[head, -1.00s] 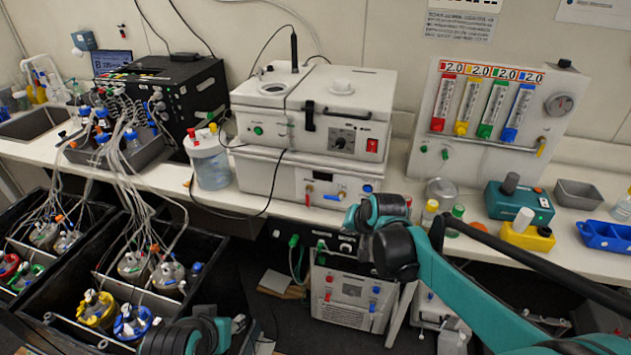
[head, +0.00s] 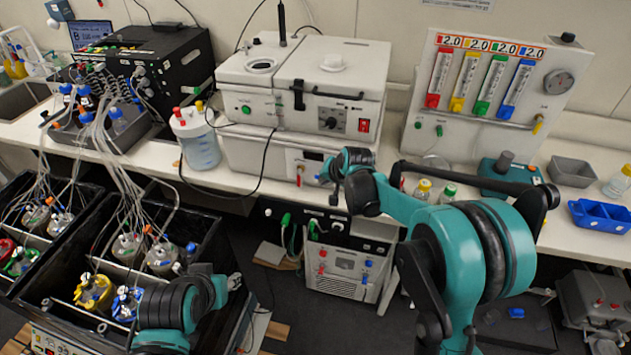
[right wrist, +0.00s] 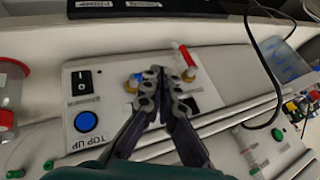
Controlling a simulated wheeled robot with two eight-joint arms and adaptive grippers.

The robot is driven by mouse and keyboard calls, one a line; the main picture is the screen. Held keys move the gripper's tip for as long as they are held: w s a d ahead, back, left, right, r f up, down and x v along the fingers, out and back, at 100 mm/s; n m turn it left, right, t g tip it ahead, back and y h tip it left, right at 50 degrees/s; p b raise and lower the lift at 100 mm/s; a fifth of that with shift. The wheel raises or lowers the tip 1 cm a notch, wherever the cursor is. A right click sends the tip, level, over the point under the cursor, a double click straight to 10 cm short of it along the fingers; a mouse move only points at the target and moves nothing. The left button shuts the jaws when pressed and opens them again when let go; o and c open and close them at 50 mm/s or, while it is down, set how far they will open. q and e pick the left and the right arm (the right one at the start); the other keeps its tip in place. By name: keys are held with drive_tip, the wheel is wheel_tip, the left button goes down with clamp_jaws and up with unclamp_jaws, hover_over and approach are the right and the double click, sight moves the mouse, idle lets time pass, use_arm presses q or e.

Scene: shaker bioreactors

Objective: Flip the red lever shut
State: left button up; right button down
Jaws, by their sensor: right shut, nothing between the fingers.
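In the right wrist view the red lever (right wrist: 185,55) sticks out from a brass fitting, just beyond and to the right of my fingertips. My right gripper (head: 328,177) is at that front panel, just right of the red lever; it also shows in the right wrist view (right wrist: 161,82), shut and empty. Whether it touches the fitting is unclear. My left gripper (head: 236,282) is low at the left, its fingers too small to judge.
A blue TOP UP button (right wrist: 86,121) and a black switch (right wrist: 83,81) are on the same panel. A black cable (head: 262,165) hangs left of the red lever. A jug (head: 198,140) stands left of the unit. Bottles (head: 422,189) stand to the right.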

sight(300, 184)
drive_tip(key=b+x, duration=0.2)
drive_tip(key=x, duration=0.7)
drive_tip(key=shift+w+a, duration=0.5)
drive_tip(key=shift+a, duration=0.35)
drive_tip(key=shift+w+a, duration=0.45)
drive_tip(key=shift+a, duration=0.4)
drive_tip(key=shift+a+f+t+y+b, duration=0.1)
drive_tip(key=shift+f+t+y+b, duration=0.25)
drive_tip(key=shift+y+b, duration=0.7)
drive_tip(key=shift+w+a+f+m+t+y+b, duration=0.15)
drive_tip(key=shift+m+t+y+b, duration=0.2)
drive_tip(key=shift+b, duration=0.4)
drive_tip(key=y+b, duration=0.1)
drive_tip(key=f+m+t+y+b, duration=0.1)
drive_tip(key=b, duration=0.1)
drive_tip(key=shift+a, duration=0.25)
drive_tip(key=t+y+b, duration=0.1)
drive_tip(key=a+m+y+b, duration=0.1)
drive_tip(key=shift+w+t+y+b, duration=0.15)
drive_tip(key=shift+t+y+b, duration=0.15)
drive_tip(key=shift+t+b, duration=0.1)
drive_tip(key=shift+w+a+r+b, duration=0.1)
drive_tip(key=shift+a+b, duration=0.2)
drive_tip(key=shift+w+a, duration=0.1)
drive_tip(key=shift+a, duration=0.05)
